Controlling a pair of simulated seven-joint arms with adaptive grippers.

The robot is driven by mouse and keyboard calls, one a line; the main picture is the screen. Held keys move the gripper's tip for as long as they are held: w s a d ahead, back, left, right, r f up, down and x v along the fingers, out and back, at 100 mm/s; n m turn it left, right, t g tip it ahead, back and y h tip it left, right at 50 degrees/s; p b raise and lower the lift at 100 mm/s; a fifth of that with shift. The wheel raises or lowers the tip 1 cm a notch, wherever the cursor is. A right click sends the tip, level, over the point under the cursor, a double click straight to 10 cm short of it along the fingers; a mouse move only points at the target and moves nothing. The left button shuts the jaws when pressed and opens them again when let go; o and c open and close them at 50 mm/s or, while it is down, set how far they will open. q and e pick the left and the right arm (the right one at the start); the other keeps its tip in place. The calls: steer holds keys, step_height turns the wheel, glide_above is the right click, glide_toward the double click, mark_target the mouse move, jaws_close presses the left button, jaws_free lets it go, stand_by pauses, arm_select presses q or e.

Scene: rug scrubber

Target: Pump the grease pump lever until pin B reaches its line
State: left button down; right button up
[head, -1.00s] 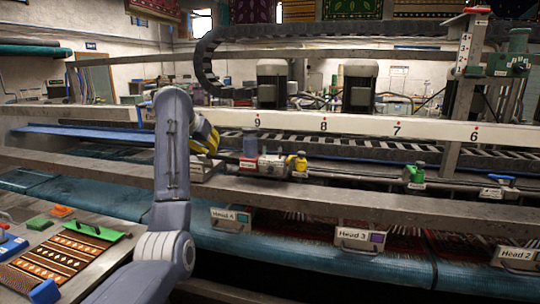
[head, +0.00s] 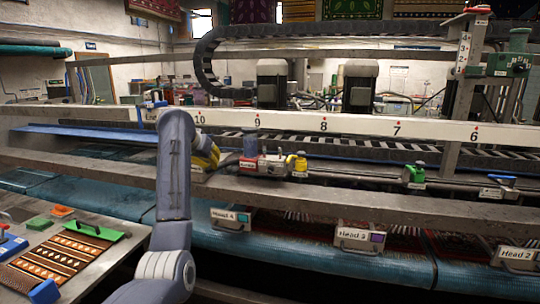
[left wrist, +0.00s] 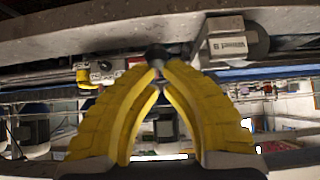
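The grease pump (head: 262,165) sits on the grey rail in the head view. It has a reddish-grey body and a blue-grey cylinder on its left. My left gripper (head: 210,157), with yellow fingers, is just left of the pump, near the rail. In the left wrist view, the fingers of my left gripper (left wrist: 157,66) come together at a dark round knob (left wrist: 157,50), which looks like the end of the pump lever. Most of the lever is hidden. Pin B and its line are too small to make out. My right gripper is not in view.
A yellow fitting (head: 298,162) stands right of the pump. A green valve (head: 414,174) and a blue-handled valve (head: 502,181) are farther right. The white numbered beam (head: 350,126) runs behind.

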mark_target(207, 121)
arm_select(q)
steer(key=shift+f, duration=0.6)
step_height(207, 121, up, 10)
stand_by(0.5)
stand_by(0.9)
steer(key=shift+t+y, duration=0.4)
steer(key=shift+y, duration=0.5)
steer(key=a+r, duration=0.1)
steer(key=r, duration=0.1)
steer(key=a+r, duration=0.1)
steer(key=r, duration=0.1)
steer(key=a+r, duration=0.2)
steer(key=shift+s+a, duration=0.1)
steer(key=shift+s, duration=0.1)
steer(key=shift+r+m, duration=0.3)
steer(key=shift+r, duration=0.3)
steer(key=shift+w+d+f+g+h, duration=0.15)
steer(key=shift+d+f+h, duration=0.1)
steer(key=shift+d+f, duration=0.4)
steer(key=shift+w+d+f+g+h, duration=0.15)
steer(key=shift+d+f+h, duration=0.2)
steer(key=shift+d, duration=0.5)
steer(key=shift+s+d+f+h, duration=0.1)
steer(key=shift+d+h, duration=0.2)
steer(key=shift+d, duration=0.3)
steer(key=shift+f, duration=3.25)
